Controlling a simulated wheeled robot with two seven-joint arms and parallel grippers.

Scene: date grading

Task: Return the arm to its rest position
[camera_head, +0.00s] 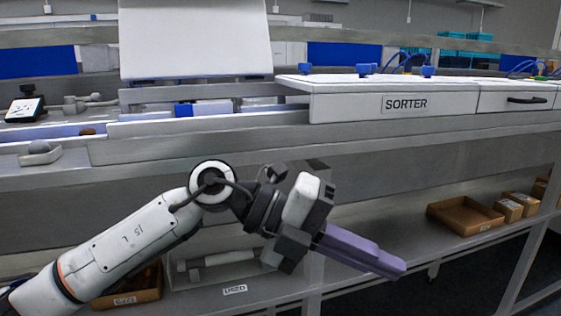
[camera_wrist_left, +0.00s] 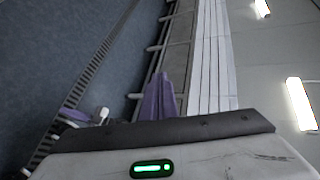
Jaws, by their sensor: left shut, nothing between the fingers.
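My left gripper (camera_head: 388,263) shows in the head view in front of the workbench, below its top edge. Its purple fingers are together and point right and slightly down, with nothing between them. The fingers (camera_wrist_left: 158,98) also show in the left wrist view, close together. The left arm (camera_head: 120,252) comes in from the lower left.
The sorter (camera_head: 345,103) stands on the bench (camera_head: 250,147) at the right. A grey item (camera_head: 39,148) sits at the bench's left edge.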

